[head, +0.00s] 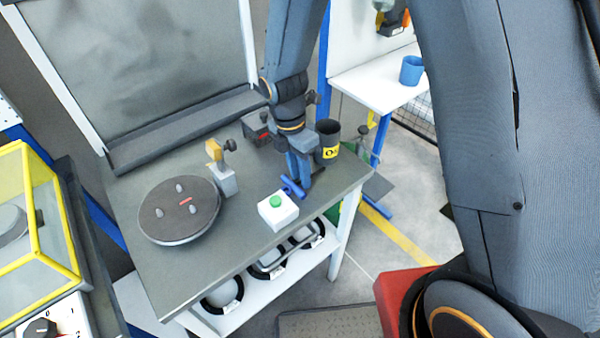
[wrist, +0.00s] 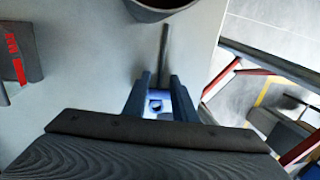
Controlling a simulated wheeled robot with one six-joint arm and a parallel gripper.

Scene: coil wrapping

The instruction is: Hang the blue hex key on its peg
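The blue hex key (head: 293,187) has a blue handle, seen just behind the white button box in the head view. My gripper (head: 299,180) points down at it from above. In the wrist view, the two fingers of my gripper (wrist: 160,90) stand close together, with pale blue filling the narrow gap between them, and they appear shut on the key. A thin grey shaft (wrist: 164,50) runs from the fingers toward the dark cup. Whether the key touches the table is hard to tell. No peg for it can be made out.
On the grey table (head: 215,262) stand a round turntable (head: 165,222), a white box with a green button (head: 278,210), a yellow-topped tool on a grey block (head: 222,170) and a dark cup (head: 328,152). A white bench (head: 360,85) with a blue cup (head: 411,70) is behind right.

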